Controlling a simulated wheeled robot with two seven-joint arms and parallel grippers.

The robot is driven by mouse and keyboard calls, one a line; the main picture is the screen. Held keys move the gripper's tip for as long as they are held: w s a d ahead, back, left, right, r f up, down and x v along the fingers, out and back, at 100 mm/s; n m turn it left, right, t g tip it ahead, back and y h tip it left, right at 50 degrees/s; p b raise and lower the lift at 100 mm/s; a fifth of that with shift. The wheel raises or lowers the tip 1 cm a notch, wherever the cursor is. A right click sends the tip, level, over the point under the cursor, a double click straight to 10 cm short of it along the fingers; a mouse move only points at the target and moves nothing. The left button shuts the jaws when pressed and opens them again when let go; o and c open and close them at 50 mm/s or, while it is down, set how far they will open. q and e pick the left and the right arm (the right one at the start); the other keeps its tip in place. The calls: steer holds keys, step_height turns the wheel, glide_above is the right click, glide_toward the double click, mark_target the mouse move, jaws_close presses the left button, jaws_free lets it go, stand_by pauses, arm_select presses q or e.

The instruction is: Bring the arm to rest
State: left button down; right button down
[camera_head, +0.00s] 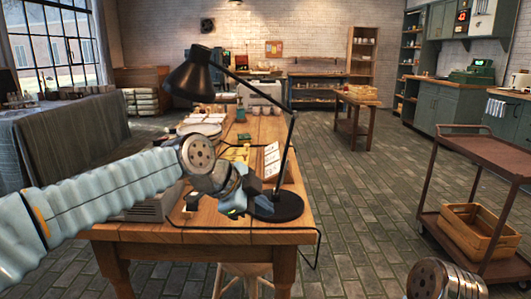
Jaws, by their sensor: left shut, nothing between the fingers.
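My left arm comes in from the left, and its gripper (262,203) is over the near end of the wooden table (200,235). The left gripper is small in view, shut and empty, close to the round black base of a desk lamp (290,208). I cannot tell whether it touches the lamp base. Part of my right arm shows at the bottom right edge, but its gripper is not in view.
The black lamp's shade (190,80) leans over the table above stacked plates (200,128). A black cable hangs off the table's front right corner. A brown cart (480,150) with a wooden crate (470,232) stands at right. The floor between is clear.

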arm_select(q)
steer(key=a+f+n+g+y, duration=0.25)
steer(key=f+n, duration=0.65)
steer(key=f, duration=2.2)
steer(key=s+a+f+n, duration=0.2)
steer(key=s+f+n, duration=0.2)
steer(key=s+f, duration=0.3)
steer(key=s+a+f+n+g, duration=0.1)
steer(key=s+a+f+n, duration=0.1)
steer(key=s+f+n, duration=0.2)
steer(key=s+a+f+n+g, duration=0.1)
steer(key=s+a+f+n, duration=0.2)
steer(key=s+f, duration=0.7)
step_height(320, 180, down, 2)
steer(key=shift+n, duration=0.4)
steer(key=shift+s+y, duration=0.1)
steer(key=shift+y, duration=0.15)
